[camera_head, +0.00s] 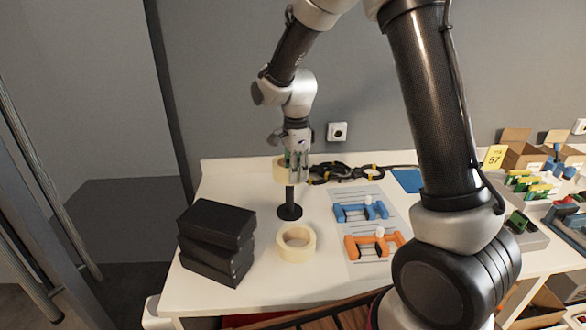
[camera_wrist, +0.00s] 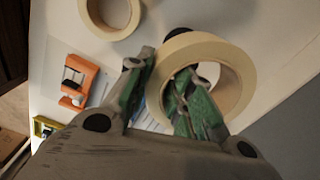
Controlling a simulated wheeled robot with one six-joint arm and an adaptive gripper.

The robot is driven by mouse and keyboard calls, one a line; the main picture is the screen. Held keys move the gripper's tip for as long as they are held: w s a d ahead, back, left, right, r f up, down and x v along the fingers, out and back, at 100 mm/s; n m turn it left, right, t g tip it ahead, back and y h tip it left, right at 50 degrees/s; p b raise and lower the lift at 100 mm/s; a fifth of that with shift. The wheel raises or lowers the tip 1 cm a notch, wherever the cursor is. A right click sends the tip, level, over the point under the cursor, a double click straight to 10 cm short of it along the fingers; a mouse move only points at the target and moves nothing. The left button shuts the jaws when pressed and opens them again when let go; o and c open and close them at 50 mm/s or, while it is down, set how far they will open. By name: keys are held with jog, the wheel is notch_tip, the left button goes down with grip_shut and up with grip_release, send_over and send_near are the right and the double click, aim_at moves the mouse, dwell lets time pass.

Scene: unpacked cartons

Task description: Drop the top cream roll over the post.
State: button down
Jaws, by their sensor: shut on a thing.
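My gripper (camera_head: 298,168) is shut on the wall of a cream roll (camera_head: 279,170), one finger inside its hole and one outside. In the wrist view the gripper (camera_wrist: 166,66) pinches the near side of this roll (camera_wrist: 217,50). The black post (camera_head: 290,202) stands upright on a round base on the white table, just below the held roll in the head view. Whether the roll is exactly centred over it I cannot tell. In the wrist view only a dark bit of the post or base (camera_wrist: 178,33) shows behind the roll. A second cream roll (camera_head: 296,243) lies flat in front of the post.
Stacked black boxes (camera_head: 216,240) stand at the table's left. Blue (camera_head: 360,210) and orange (camera_head: 374,244) clamp-like fixtures lie on a sheet to the right. Black cable (camera_head: 340,173) lies behind the post. Cartons and green parts fill the far right.

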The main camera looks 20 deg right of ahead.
jog(key=shift+f, duration=1.35)
jog(key=shift+f, duration=0.2)
jog(key=shift+f, duration=1.95)
jog(key=c, duration=1.2)
grip_release()
jog(key=shift+o, duration=0.5)
jog(key=o, duration=0.3)
jog(key=shift+r, duration=0.1)
jog(key=shift+r, duration=3.9)
